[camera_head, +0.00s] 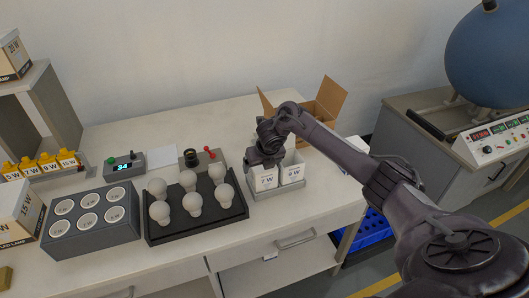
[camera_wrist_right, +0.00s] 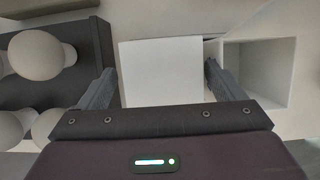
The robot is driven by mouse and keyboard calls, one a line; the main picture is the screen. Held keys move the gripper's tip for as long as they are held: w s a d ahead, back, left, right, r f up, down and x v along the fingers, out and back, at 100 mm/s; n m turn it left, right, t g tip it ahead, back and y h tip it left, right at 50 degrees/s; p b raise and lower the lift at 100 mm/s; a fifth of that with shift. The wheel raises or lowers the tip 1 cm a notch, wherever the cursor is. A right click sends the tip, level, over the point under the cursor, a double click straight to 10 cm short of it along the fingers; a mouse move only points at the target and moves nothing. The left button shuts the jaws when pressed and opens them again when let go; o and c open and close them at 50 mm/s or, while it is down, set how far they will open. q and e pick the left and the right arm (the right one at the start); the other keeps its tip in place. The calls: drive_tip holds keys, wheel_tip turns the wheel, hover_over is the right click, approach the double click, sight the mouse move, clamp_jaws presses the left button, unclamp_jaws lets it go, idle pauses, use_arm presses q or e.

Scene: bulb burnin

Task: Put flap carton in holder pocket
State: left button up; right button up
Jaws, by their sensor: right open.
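A white carton labelled 7 W (camera_head: 264,180) stands upright in the left part of the light grey holder (camera_head: 277,190). A second white carton labelled 9 W (camera_head: 292,174) stands beside it on the right. My right gripper (camera_head: 265,160) is over the 7 W carton, pointing down. In the right wrist view the open fingers of my right gripper (camera_wrist_right: 160,88) stand on either side of a flat white carton top (camera_wrist_right: 160,70). Whether they touch it I cannot tell. An open, hollow white box shape (camera_wrist_right: 268,70) is just right of it. My left gripper is not in view.
A black tray (camera_head: 197,228) with several white bulbs is left of the holder, near the gripper. A grey socket block (camera_head: 92,246) is further left. An open cardboard box (camera_head: 325,108) stands behind, right. The table front before the holder is clear.

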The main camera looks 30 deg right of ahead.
drive_tip(key=v, duration=0.3)
drive_tip(key=d+v, duration=0.1)
drive_tip(key=v, duration=0.1)
drive_tip(key=shift+s+r+b, duration=0.1)
drive_tip(key=shift+r+b, duration=0.15)
drive_tip(key=shift+b, duration=0.05)
drive_tip(key=p+v, duration=0.2)
drive_tip(key=v, duration=0.4)
drive_tip(key=shift+a+r, duration=0.2)
drive_tip(key=shift+a, duration=0.1)
